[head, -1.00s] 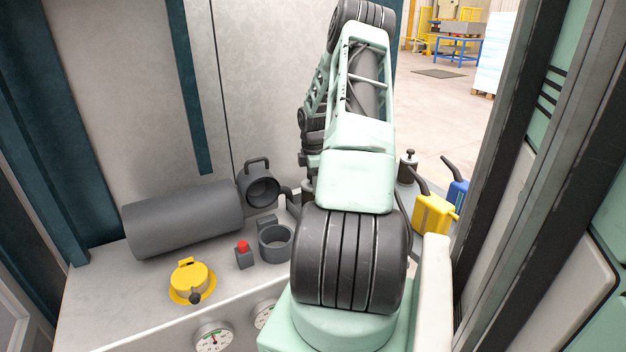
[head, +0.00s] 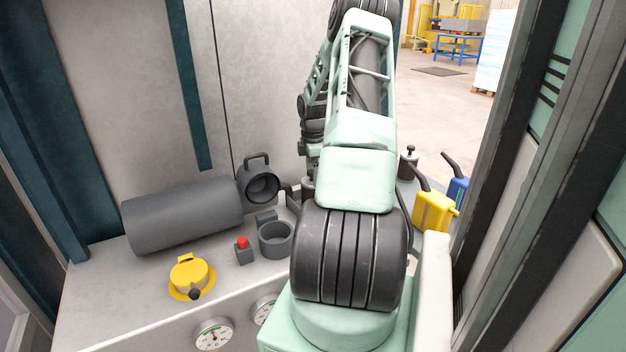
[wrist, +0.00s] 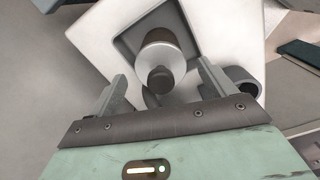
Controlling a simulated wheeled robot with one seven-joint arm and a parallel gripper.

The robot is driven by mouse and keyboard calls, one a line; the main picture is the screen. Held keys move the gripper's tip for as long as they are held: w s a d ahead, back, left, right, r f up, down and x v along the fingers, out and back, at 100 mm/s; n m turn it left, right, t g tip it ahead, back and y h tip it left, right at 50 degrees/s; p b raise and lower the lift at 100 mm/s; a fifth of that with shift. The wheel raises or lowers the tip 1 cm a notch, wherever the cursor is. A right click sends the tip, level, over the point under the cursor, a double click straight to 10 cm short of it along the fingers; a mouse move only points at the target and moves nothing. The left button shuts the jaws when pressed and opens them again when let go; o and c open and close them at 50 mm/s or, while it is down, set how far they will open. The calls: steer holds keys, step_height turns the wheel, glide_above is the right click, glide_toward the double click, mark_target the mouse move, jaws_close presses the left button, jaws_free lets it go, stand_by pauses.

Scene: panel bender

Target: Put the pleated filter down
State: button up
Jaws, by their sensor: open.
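My gripper (wrist: 162,85) is open in the wrist view, its two fingers spread apart. Beyond and between the fingers is a round light-grey cylinder (wrist: 158,52) with a dark knob (wrist: 161,79) towards me. It sits at a square dark-edged recess in a pale plate (wrist: 100,36). No pleats can be made out, so I cannot tell whether this cylinder is the pleated filter. My gripper is hidden there behind my arm.
A dark ring-shaped part (wrist: 243,82) lies close to the right finger. On the left ledge are a big grey cylinder (head: 183,217), a yellow cap (head: 190,277), a red button (head: 242,244) and an open cup (head: 276,240). Yellow (head: 432,211) and blue (head: 458,190) cans stand right.

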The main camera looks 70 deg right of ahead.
step_height(320, 180, up, 10)
steer(key=shift+f+b, duration=0.2)
steer(key=shift+b, duration=0.9)
steer(key=shift+n, duration=0.3)
steer(key=w+a, duration=0.4)
steer(key=a, duration=0.2)
steer(key=w+a+r, duration=0.1)
steer(key=w+a, duration=0.9)
steer(key=a, duration=0.1)
steer(key=shift+a+r, duration=0.35)
steer(key=w+a+r, duration=0.1)
steer(key=w+a, duration=0.1)
steer(key=a, duration=2.8)
steer(key=s+a+f, duration=0.1)
steer(key=s+a, duration=1.8)
steer(key=s, duration=0.3)
steer(key=shift+a+f+y, duration=0.3)
steer(key=shift+a+f, duration=0.05)
steer(key=shift+a, duration=0.05)
steer(key=shift+s, duration=0.1)
